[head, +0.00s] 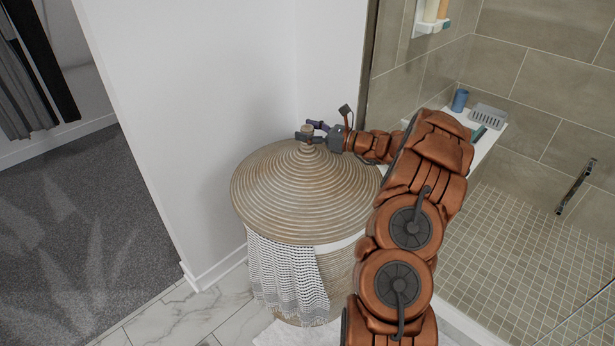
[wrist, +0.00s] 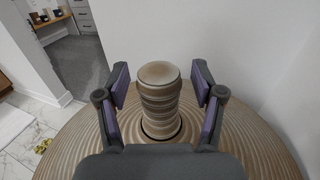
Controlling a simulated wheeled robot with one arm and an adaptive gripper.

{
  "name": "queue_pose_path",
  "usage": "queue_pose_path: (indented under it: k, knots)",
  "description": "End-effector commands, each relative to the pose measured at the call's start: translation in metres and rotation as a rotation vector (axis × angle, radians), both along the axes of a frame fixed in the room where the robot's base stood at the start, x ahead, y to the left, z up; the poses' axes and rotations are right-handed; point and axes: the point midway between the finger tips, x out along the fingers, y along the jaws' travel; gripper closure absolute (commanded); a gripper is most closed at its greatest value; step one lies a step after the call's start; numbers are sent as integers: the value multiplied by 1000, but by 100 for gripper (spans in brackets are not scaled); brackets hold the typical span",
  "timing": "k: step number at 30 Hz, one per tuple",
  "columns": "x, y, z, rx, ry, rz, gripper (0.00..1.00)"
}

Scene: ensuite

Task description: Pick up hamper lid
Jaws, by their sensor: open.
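The hamper lid (head: 300,195) is a wide woven cone with pale ridged rings, resting on top of the round hamper (head: 341,272). A short ribbed knob stands at its peak. In the wrist view the knob (wrist: 159,100) rises upright between my two fingers, with the lid's rings (wrist: 240,145) spreading around it. My gripper (head: 309,131) is at the knob, coming in from the right. It also shows in the wrist view (wrist: 160,92), open, with a visible gap between the purple finger pads and the knob on both sides.
A patterned towel (head: 287,277) hangs from the hamper's front. White walls (head: 215,75) stand close behind and left. A glass-edged shower with a white ledge (head: 490,140), blue cup (head: 459,100) and grey soap dish (head: 488,114) is at right. Marble floor (head: 165,318) lies front left.

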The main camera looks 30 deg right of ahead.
Motion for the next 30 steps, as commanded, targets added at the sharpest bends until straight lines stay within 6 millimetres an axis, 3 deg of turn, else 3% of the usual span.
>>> queue_pose_path:
  k: [3,22,30]
  knots:
    - [0,0,0,0,0,0,34]
    - [0,0,0,0,0,0,100]
    - [0,0,0,0,0,0,100]
